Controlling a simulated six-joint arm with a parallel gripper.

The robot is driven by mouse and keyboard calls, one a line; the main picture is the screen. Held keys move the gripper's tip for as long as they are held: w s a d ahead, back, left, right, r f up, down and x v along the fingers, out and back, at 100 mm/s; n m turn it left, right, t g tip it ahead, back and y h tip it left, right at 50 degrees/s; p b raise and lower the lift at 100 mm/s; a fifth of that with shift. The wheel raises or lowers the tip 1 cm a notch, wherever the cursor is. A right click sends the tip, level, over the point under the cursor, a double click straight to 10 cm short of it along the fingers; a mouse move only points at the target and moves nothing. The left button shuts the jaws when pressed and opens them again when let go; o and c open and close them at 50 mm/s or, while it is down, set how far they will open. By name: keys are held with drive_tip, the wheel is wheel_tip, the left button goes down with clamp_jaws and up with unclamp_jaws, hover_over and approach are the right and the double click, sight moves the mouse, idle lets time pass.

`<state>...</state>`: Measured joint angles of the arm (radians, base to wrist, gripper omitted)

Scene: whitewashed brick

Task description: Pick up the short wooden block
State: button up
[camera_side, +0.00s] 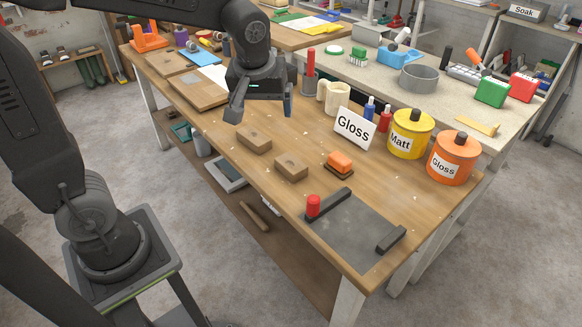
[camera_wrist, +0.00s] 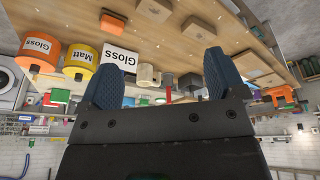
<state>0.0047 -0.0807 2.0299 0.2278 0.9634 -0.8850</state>
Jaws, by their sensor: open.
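Two light wooden blocks lie apart on the table in the side view, a left one (camera_side: 254,140) and one (camera_side: 291,169) nearer the front right. They look similar in size, and I cannot tell which is the short one. In the wrist view two blocks show at the top, one (camera_wrist: 155,9) near the upper edge and one (camera_wrist: 198,29) to its right. My gripper (camera_side: 262,108) is open and empty above the table, behind and above the left block. Its two blue-padded fingers also show in the wrist view (camera_wrist: 163,70), touching no block.
An orange-topped brush (camera_side: 340,160) lies right of the blocks. A Gloss card (camera_side: 354,128), yellow Matt can (camera_side: 410,135) and orange Gloss can (camera_side: 453,158) stand farther right. A cream mug (camera_side: 335,97) stands behind. A grey plate (camera_side: 355,235) with a red-topped post is in front. Flat boards (camera_side: 200,90) lie left.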

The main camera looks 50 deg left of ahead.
drive_tip(key=w+a+f+n+g+y, duration=0.1)
drive_tip(key=w+a+f+n, duration=0.1)
drive_tip(key=w+f+n, duration=0.45)
drive_tip(key=n+g+y, duration=0.2)
drive_tip(key=n, duration=0.1)
approach(291, 163)
drive_tip(key=shift+m+h, duration=0.25)
drive_tip(key=shift+h, duration=0.05)
drive_tip(key=a+f, duration=0.1)
drive_tip(key=f, duration=0.1)
drive_tip(key=a+f, duration=0.2)
drive_tip(key=shift+a+f, duration=0.1)
drive_tip(key=shift+a, duration=0.15)
drive_tip(key=shift+d+f+x, duration=0.1)
drive_tip(key=shift+d+x, duration=0.1)
drive_tip(key=shift+x, duration=0.7)
drive_tip(key=shift+d+f+x, duration=0.1)
drive_tip(key=shift+d+x, duration=0.05)
drive_tip(key=shift+x, duration=0.7)
drive_tip(key=shift+d+x, duration=0.2)
drive_tip(key=shift+x, duration=0.7)
drive_tip(key=shift+c, duration=0.3)
drive_tip(key=c, duration=1)
drive_tip(key=shift+r, duration=0.15)
